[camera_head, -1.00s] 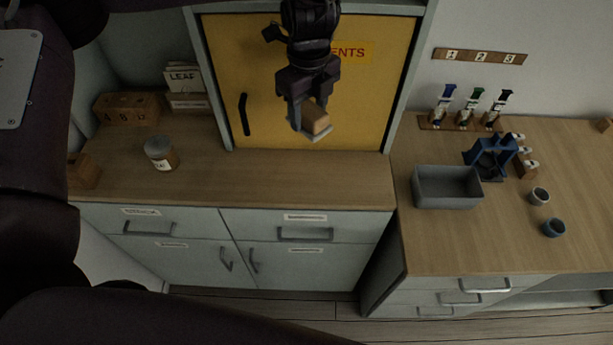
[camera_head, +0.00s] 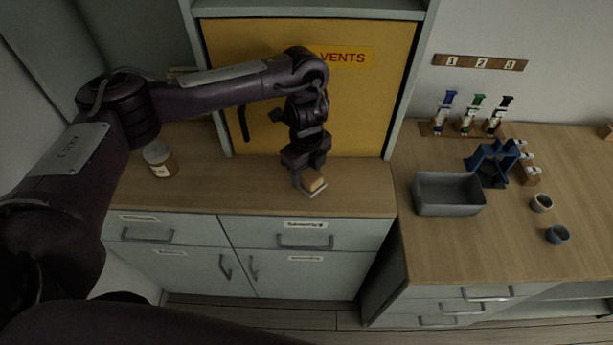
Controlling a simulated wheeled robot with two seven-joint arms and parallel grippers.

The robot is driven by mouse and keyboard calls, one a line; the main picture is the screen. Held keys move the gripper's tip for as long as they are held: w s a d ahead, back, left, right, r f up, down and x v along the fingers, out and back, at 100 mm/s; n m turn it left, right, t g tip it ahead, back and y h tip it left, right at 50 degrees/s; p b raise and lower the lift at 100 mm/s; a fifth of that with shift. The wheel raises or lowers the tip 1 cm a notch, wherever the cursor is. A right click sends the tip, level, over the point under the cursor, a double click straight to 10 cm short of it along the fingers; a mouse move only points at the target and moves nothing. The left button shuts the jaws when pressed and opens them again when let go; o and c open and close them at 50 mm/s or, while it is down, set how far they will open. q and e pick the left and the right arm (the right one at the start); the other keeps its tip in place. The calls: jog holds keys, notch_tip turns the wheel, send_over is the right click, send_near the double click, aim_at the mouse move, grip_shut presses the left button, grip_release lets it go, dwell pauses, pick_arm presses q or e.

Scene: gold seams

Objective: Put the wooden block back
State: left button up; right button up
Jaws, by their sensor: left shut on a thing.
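The wooden block (camera_head: 314,181) is small and light brown. It is between the fingers of my left gripper (camera_head: 311,187), which is shut on it. The gripper points down over the right part of the left wooden counter (camera_head: 230,186), in front of the yellow cabinet door (camera_head: 370,110). I cannot tell whether the block touches the counter. My right gripper is not in view.
A jar (camera_head: 160,159) stands on the left counter, beside my left arm. The left counter's middle is clear.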

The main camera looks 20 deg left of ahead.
aim_at(306, 170)
pick_arm(q)
jog(key=shift+f, duration=0.95)
jog(key=shift+c, duration=0.3)
jog(key=o, duration=0.9)
jog(key=shift+o, duration=0.2)
jog(key=shift+r, duration=0.15)
notch_tip(306, 170, up, 12)
jog(key=shift+f+p, duration=0.1)
jog(key=shift+p, duration=0.3)
